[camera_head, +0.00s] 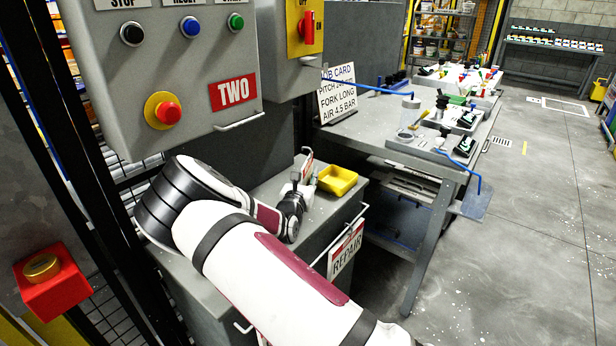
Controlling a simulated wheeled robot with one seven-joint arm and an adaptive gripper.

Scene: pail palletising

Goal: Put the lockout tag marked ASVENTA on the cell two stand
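A small white tag with red on it (307,165) stands up at the fingertips of my gripper (303,176). Its lettering is too small to read, and I cannot tell whether the fingers touch it. My gripper is low over the grey cabinet top (322,208), left of a yellow tray, and partly hidden by my arm. A grey control box (190,70) at upper left carries a red TWO plate (233,92), coloured buttons and a red stop knob. A thin light bar (240,121) sits below the plate, with no tag on it.
The yellow tray (338,180) is on the cabinet. A REPAIR tag (346,248) hangs at the cabinet's front edge. Behind is a job card (338,92) and a cluttered workbench (385,130). A red box (52,285) is at lower left. Floor at right is open.

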